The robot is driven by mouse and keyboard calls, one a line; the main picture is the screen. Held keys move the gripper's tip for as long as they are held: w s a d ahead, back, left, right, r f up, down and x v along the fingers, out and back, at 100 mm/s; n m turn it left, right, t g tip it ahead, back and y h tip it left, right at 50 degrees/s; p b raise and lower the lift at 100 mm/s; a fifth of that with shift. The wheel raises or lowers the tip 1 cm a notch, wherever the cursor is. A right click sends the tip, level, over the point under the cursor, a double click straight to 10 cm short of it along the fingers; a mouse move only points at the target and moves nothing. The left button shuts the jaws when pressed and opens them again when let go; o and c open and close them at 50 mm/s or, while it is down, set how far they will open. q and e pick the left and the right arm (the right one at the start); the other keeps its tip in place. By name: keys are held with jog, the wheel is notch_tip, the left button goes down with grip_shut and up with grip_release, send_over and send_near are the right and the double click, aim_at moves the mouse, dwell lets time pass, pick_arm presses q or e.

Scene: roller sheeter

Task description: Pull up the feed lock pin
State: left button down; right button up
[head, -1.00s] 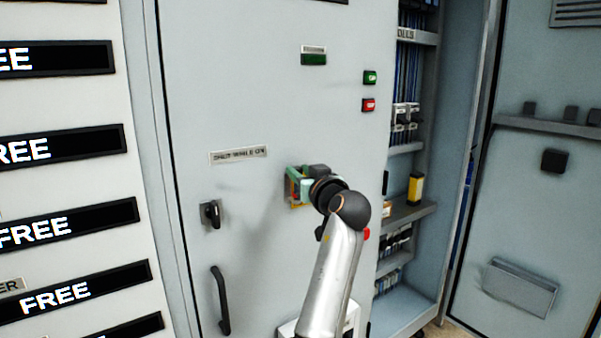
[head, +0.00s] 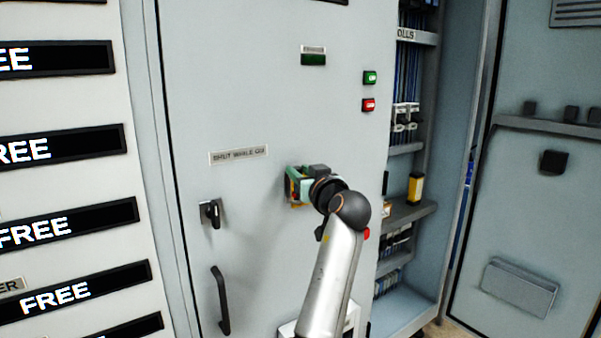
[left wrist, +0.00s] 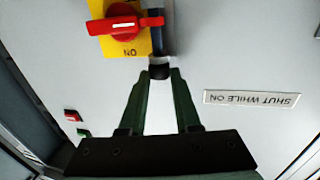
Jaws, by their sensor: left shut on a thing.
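The feed lock pin (left wrist: 159,71) shows in the left wrist view as a dark shaft with a black knob at its end, beside a yellow plate with a red rotary switch. That view is upside down. My left gripper (left wrist: 159,76) has its two green fingers shut on the knob. In the head view my left gripper (head: 293,188) is at the cabinet door, and my own wrist hides the pin. My right gripper is in neither view.
The red rotary switch (left wrist: 125,25) is close to the fingers. The cabinet door (head: 250,90) carries a "SHUT WHILE ON" label (head: 238,155), a black turn knob (head: 209,213) and a black handle (head: 220,300). An open bay with shelves (head: 405,212) is to the right.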

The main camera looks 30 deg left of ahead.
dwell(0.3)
pick_arm(q)
notch_tip(320, 180, up, 6)
jog(key=p, duration=0.3)
jog(key=shift+f, duration=0.1)
jog(key=c, duration=1)
grip_release()
jog(key=shift+c, duration=0.2)
jog(key=o, duration=0.4)
jog(key=shift+o, duration=0.2)
jog(key=shift+f, duration=0.1)
jog(key=shift+s+d, duration=0.1)
jog(key=shift+d, duration=0.15)
jog(key=b+v, duration=0.2)
jog(key=v, duration=1)
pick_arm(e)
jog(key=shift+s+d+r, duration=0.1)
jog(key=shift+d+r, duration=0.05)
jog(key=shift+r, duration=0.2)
